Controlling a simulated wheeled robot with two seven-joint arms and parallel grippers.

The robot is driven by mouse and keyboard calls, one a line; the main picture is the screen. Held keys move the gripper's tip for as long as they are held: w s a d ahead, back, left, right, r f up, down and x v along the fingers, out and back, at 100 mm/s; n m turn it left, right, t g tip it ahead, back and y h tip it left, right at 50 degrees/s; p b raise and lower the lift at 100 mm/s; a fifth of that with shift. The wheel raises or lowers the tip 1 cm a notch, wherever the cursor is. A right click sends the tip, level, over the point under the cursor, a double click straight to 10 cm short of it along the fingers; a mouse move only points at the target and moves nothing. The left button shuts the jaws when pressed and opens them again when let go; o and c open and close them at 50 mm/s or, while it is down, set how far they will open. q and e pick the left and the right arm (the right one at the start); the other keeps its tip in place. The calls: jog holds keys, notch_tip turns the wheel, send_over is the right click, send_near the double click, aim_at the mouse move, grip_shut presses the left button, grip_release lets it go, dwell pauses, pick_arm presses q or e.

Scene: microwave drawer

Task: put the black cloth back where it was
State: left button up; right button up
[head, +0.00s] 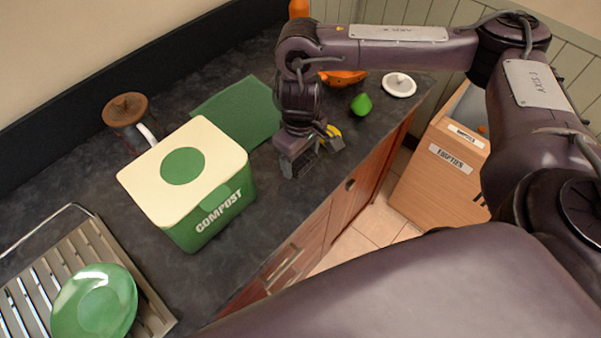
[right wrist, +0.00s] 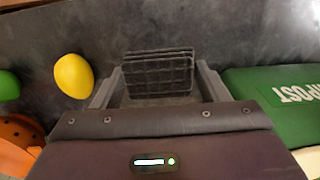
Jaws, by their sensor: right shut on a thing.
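My right gripper (head: 310,150) is over the dark counter, just right of the compost bin. In the right wrist view it is shut on the black cloth (right wrist: 158,75), a folded dark pad with a grid texture held between the two fingers. In the head view the cloth (head: 300,164) shows as a small dark grey piece under the gripper. I cannot tell whether it touches the counter. My left gripper is not in view.
The green-and-cream compost bin (head: 222,207) stands left of the gripper, with a flat green mat (head: 245,108) behind it. A yellow fruit (right wrist: 73,76), green pear (head: 361,104), orange bowl (head: 343,78) and white lid (head: 399,85) lie on the other side. A rack (head: 65,254) holds a green plate (head: 94,302).

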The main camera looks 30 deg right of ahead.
aim_at(301, 180)
notch_tip(301, 180, down, 2)
jog(key=shift+f, duration=0.25)
notch_tip(301, 180, down, 3)
jog(key=shift+s+r+b, duration=0.1)
jog(key=shift+b, duration=0.6)
jog(key=shift+f, duration=0.45)
jog(key=shift+f, duration=0.15)
jog(key=o, duration=0.9)
notch_tip(301, 180, up, 12)
jog(key=p, duration=0.2)
jog(key=shift+r+p, duration=0.2)
jog(key=shift+p, duration=0.15)
